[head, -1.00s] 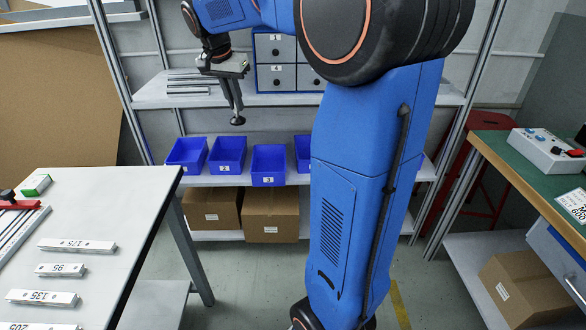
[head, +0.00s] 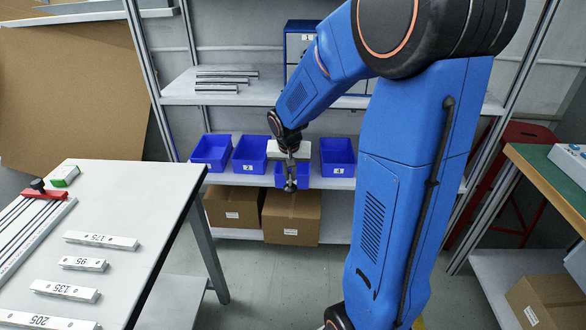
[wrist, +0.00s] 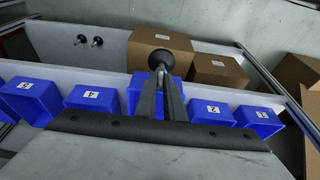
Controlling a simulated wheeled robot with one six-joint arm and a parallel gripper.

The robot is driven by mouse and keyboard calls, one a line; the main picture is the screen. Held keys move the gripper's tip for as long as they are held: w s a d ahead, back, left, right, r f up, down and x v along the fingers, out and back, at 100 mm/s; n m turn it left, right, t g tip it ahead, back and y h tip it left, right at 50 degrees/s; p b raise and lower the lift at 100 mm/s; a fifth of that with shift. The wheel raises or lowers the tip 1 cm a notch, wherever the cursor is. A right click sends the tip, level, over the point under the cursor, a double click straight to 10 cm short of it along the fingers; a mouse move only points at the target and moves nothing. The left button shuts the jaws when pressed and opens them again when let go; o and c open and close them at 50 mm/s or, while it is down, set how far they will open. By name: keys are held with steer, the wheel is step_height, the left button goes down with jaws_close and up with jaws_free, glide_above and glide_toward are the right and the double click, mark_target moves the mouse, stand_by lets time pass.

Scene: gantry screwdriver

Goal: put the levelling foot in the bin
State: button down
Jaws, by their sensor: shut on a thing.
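My gripper (head: 291,172) is shut on the levelling foot (head: 290,186), which hangs from the fingertips. In the wrist view, the foot's round black base (wrist: 161,59) shows just beyond the fingers (wrist: 160,88). The blue bins stand in a row on the shelf. The bin behind my gripper (head: 281,179) is partly hidden by it in the head view; its label is covered. In the wrist view that middle bin (wrist: 137,92) is also partly hidden. I cannot tell whether the foot is over its opening.
Bin 2 (head: 251,153) and bin 4 (head: 338,156) flank the middle bin closely. Two dark feet (wrist: 89,41) appear beyond the bins in the wrist view. Cardboard boxes (head: 291,216) sit below. A white table (head: 150,185) with labelled bars stands at left.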

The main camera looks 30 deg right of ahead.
steer(key=w+d, duration=0.8)
steer(key=w, duration=0.3)
steer(key=shift+w+a+f, duration=0.1)
steer(key=shift+w+f, duration=0.05)
steer(key=shift+f, duration=1.6)
steer(key=shift+w+a+f, duration=0.1)
steer(key=shift+f, duration=1.65)
steer(key=c, duration=1.9)
jaws_free()
steer(key=shift+f, duration=0.15)
steer(key=shift+o, duration=0.2)
